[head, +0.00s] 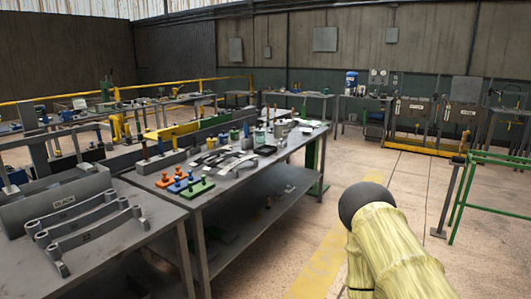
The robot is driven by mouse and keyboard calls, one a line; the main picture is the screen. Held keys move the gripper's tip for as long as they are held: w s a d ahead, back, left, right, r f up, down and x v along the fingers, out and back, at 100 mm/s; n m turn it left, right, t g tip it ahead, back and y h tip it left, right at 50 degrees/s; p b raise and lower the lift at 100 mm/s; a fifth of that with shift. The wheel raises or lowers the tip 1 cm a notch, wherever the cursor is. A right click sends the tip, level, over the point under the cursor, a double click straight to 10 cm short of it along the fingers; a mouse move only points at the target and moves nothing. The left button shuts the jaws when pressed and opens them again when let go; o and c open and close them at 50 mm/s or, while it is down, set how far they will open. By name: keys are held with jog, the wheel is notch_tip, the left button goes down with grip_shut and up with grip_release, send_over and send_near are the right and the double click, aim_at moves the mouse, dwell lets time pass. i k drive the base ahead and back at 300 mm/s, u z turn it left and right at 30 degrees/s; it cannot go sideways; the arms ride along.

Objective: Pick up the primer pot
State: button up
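Several small pots and cans stand toward the far end of the long grey workbench (225,190), left of centre. Among them are a pale pot (278,131), a dark pot (259,136) and a small bluish pot (234,134). They are too small for me to read a label, so I cannot tell which is the primer pot. My arm, in a yellow cover with a dark round end, shows at the lower right, apart from the bench. My gripper's fingers are not in view.
Nearer on the bench are a green block (195,188), orange pegs (168,177) and dark brackets (240,163). Curved grey bars (95,235) lie at the left. A green rail frame (490,180) stands at the right. The floor (300,240) right of the bench is open.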

aim_at(250, 124)
jog(key=z, duration=1.1)
jog(key=i, duration=5.05)
jog(key=u, duration=3.1)
